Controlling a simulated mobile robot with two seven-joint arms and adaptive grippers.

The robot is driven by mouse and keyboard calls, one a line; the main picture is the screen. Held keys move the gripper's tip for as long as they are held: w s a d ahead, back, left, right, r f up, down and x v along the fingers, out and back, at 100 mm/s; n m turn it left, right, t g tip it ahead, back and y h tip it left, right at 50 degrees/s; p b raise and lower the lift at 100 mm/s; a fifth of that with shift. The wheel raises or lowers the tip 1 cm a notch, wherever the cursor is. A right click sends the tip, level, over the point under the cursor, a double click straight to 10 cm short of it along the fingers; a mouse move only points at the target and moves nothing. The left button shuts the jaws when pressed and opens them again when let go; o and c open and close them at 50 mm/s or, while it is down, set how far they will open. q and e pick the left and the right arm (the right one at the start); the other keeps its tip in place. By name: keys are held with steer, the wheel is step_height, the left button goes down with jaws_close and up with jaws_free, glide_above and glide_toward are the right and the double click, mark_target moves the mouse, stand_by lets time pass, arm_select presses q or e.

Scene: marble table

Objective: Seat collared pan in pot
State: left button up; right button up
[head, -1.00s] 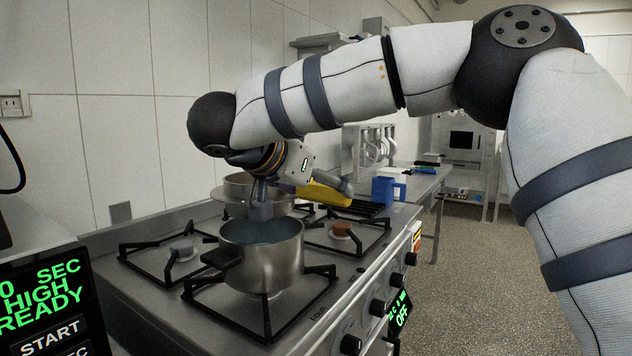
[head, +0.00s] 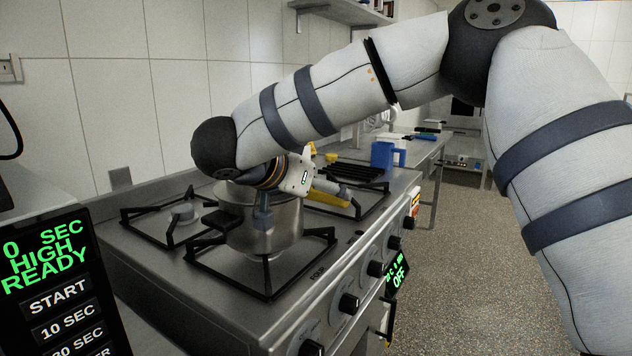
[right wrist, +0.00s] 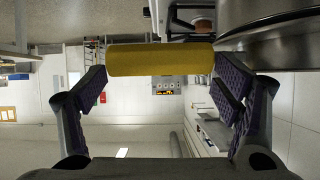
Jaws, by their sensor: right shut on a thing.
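The steel pot (head: 285,228) stands on the front burner grate, with a black side handle (head: 222,219) at its left. My right gripper (head: 264,218) is low across the front of the pot in the head view and hides much of its rim. The yellow handle (head: 330,198) extends to the right behind the gripper. In the right wrist view the yellow handle (right wrist: 160,60) lies between the two fingers, and steel vessel walls (right wrist: 285,45) show at upper right. The pan's body is mostly hidden in the head view; I cannot tell whether it sits in the pot. My left gripper is not in view.
Several black burner grates cover the steel stove (head: 215,300), with knobs along its front. A blue container (head: 382,156) stands on the counter behind it. A control panel (head: 55,275) is close at lower left. The floor at the right is free.

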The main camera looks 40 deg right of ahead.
steer(key=shift+f, duration=0.25)
stand_by(0.4)
steer(key=o, duration=1.3)
steer(key=shift+o, duration=0.2)
steer(key=shift+f, duration=0.1)
steer(key=v, duration=1.2)
